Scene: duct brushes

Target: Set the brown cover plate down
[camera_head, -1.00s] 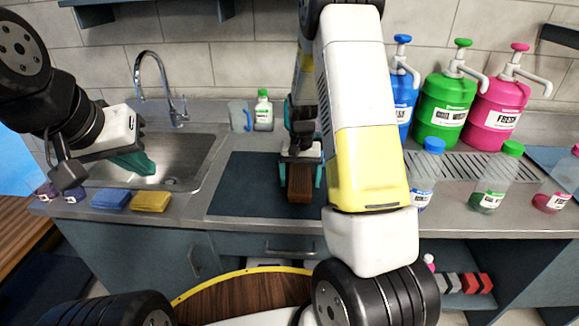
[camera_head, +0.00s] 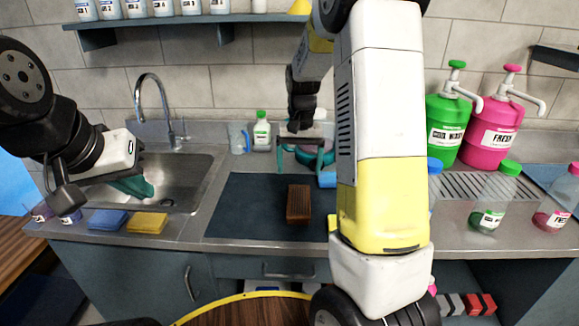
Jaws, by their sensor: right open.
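The brown cover plate (camera_head: 298,204) lies on the dark mat (camera_head: 245,205) on the counter, its long side running front to back. My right gripper (camera_head: 303,165) is open and empty, raised behind and above the plate, its teal fingers apart and clear of it. My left gripper (camera_head: 132,187) hangs over the sink at the left, away from the plate. Its teal fingers overlap in this view, so I cannot tell whether they are apart.
A blue sponge (camera_head: 108,220) and a yellow sponge (camera_head: 147,223) lie before the sink (camera_head: 180,190). A green-capped bottle (camera_head: 262,132) stands behind the mat. Green (camera_head: 447,128) and pink (camera_head: 490,134) pump containers stand right. My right arm hides part of the counter.

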